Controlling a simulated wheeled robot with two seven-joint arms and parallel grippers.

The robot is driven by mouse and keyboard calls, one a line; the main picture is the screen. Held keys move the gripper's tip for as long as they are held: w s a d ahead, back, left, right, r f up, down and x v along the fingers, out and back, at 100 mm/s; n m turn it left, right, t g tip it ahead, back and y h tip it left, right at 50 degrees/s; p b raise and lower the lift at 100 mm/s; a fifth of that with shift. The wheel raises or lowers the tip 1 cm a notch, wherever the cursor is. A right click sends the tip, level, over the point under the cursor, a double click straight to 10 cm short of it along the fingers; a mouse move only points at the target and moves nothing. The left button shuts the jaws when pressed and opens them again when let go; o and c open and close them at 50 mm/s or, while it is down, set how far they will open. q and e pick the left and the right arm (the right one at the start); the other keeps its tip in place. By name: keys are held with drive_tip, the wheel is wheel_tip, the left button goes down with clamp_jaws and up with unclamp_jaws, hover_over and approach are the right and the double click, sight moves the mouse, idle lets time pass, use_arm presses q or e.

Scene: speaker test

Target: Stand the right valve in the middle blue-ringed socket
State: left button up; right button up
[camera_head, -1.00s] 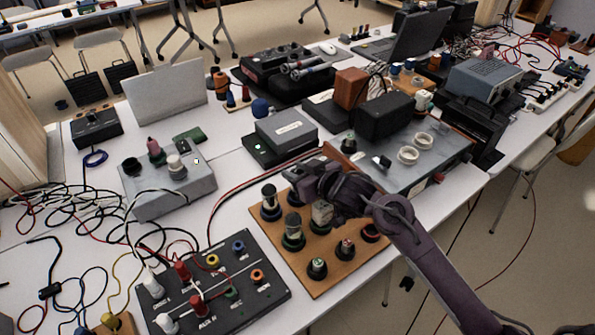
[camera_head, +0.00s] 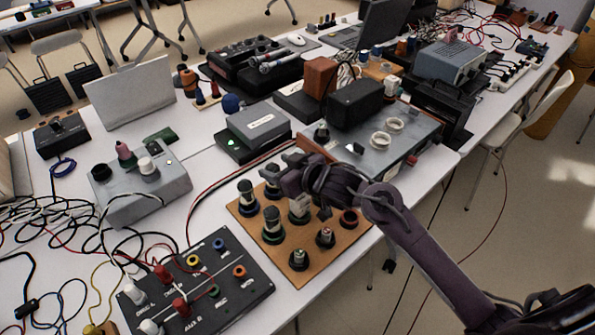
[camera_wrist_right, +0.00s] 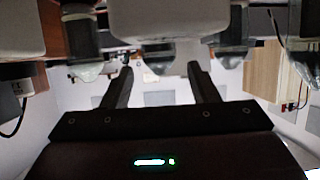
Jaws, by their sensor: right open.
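A wooden board (camera_head: 251,230) on the table carries several glass valves and round sockets. A valve (camera_head: 247,194) stands at its left in a blue-ringed base, another valve (camera_head: 272,221) in a green-ringed base stands nearer the front. A pale valve (camera_head: 299,207) stands right of these, just below my right gripper (camera_head: 284,174). The gripper is open over the back of the board and hides part of it. In the right wrist view its fingers (camera_wrist_right: 160,84) are apart with nothing clearly held between them. I cannot tell which base is the middle blue-ringed socket. My left gripper is out of view.
A black panel with coloured jacks (camera_head: 205,285) lies front left. A grey amplifier (camera_head: 413,136) stands close behind the board. Cables cover the left table.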

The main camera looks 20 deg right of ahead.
drive_tip(key=v, duration=0.9)
drive_tip(key=shift+s+r, duration=0.15)
drive_tip(key=shift+r, duration=0.05)
